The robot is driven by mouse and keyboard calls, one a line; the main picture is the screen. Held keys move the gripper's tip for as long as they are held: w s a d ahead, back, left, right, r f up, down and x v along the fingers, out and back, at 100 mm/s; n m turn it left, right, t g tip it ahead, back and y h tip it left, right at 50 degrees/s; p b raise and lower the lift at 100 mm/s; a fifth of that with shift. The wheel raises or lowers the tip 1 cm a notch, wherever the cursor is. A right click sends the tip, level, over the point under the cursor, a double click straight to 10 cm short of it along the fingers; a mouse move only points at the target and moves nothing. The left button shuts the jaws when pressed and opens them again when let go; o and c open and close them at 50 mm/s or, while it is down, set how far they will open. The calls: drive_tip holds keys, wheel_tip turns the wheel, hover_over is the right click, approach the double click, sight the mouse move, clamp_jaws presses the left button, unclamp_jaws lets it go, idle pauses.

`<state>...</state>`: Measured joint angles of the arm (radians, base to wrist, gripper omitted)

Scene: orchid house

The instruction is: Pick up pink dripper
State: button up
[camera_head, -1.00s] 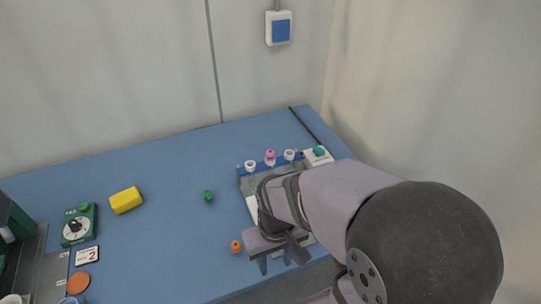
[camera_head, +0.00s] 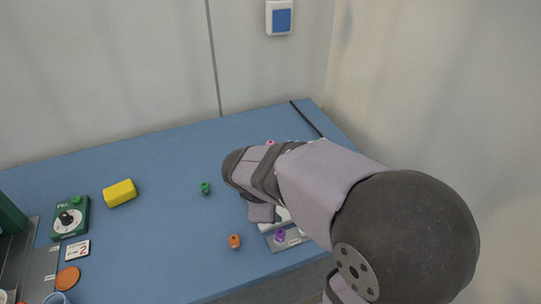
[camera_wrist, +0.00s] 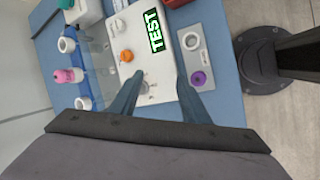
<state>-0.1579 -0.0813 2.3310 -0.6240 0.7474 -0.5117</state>
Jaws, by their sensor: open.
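The pink dripper (camera_wrist: 68,75) sits in a row with white rings on the rack at the left of the wrist view. In the head view only a bit of the pink dripper (camera_head: 270,142) shows behind my arm. My gripper (camera_wrist: 160,80) is open and empty. Its fingers point over the white board marked TEST (camera_wrist: 140,50), to the right of the pink dripper in the wrist view and apart from it. In the head view my arm hides the fingertips and most of the rack.
White rings (camera_wrist: 66,45) and (camera_wrist: 82,103) flank the pink dripper. An orange piece (camera_wrist: 126,55) is on the board; a purple knob (camera_wrist: 198,78) is beside it. A green piece (camera_head: 206,188), another orange piece (camera_head: 234,241) and a yellow block (camera_head: 120,193) stand on the blue table.

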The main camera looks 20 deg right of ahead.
sight(269, 145)
drive_tip(key=w+n+t+h+b, duration=0.1)
drive_tip(key=w+n+b, duration=0.1)
drive_tip(key=w+d+n+t+h+b, duration=0.1)
drive_tip(key=w+n+b, duration=0.1)
drive_tip(key=w+n, duration=0.1)
drive_tip(key=w+d+n+h+b, duration=0.1)
drive_tip(key=w+n+b, duration=0.1)
drive_tip(key=w+n, duration=0.1)
drive_tip(key=shift+d+f+t+h, duration=0.1)
drive_tip(key=shift+d+t+h, duration=0.2)
drive_tip(key=shift+t, duration=0.1)
drive_tip(key=w+a+r+n+t+h+b, duration=0.1)
drive_tip(key=w+r+n+t+h+b, duration=0.1)
drive_tip(key=w+r+n+t+b, duration=0.3)
drive_tip(key=shift+n+g, duration=0.7)
drive_tip(key=shift+w+a+p+x, duration=0.1)
drive_tip(key=shift+w+p+x, duration=0.15)
drive_tip(key=shift+x, duration=1.7)
drive_tip(key=shift+w+a+p+x, duration=0.15)
drive_tip(key=shift+p+x, duration=0.2)
drive_tip(key=shift+x, duration=1.65)
drive_tip(key=shift+r, duration=0.25)
clamp_jaws()
